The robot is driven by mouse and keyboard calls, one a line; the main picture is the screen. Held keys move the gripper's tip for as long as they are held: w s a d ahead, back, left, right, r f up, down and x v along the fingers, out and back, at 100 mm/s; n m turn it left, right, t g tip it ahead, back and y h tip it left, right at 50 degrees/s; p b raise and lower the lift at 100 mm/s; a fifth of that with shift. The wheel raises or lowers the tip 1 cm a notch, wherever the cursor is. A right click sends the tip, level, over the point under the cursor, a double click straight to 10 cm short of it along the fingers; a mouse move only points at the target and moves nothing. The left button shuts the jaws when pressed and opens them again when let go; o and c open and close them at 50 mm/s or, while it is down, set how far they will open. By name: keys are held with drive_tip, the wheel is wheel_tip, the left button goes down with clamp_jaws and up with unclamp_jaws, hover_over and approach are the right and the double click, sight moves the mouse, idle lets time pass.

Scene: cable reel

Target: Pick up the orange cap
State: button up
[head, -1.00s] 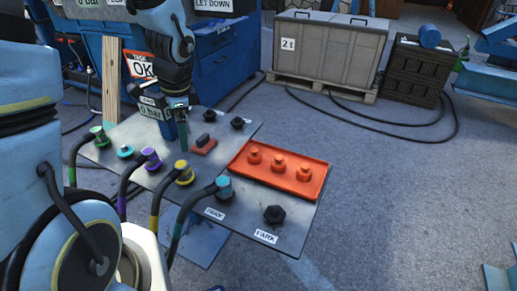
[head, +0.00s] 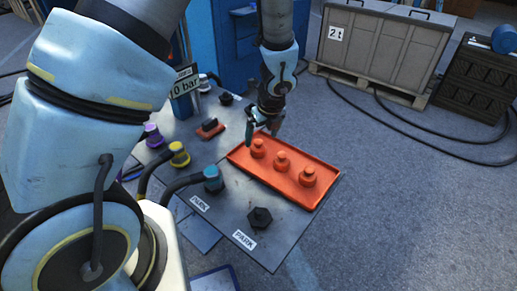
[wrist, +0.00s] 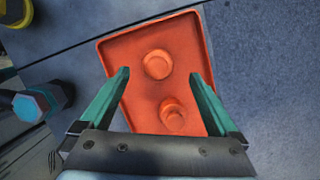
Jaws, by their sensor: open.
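Three orange caps stand upright in an orange tray (head: 238,158) on the grey table: a left cap (head: 258,148), a middle cap (head: 281,162) and a right cap (head: 307,177). My gripper (head: 262,135) is open and empty above the tray's left end, close to the left cap. In the wrist view its two green fingers (wrist: 160,76) point down over the tray (wrist: 133,102). One cap (wrist: 158,64) shows between the fingertips and another cap (wrist: 173,115) shows nearer the palm. The third cap is not visible there. I cannot tell how high the fingertips are above the caps.
Hose ends with a blue connector (head: 213,178) and a yellow connector (head: 179,153) lie to the left. A red-based black block (head: 210,128) sits behind. Open floor lies to the right.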

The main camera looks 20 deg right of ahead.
sight(259, 141)
drive_tip(key=x, duration=0.5)
drive_tip(key=shift+a, duration=0.15)
drive_tip(key=shift+r, duration=0.1)
clamp_jaws()
idle(0.5)
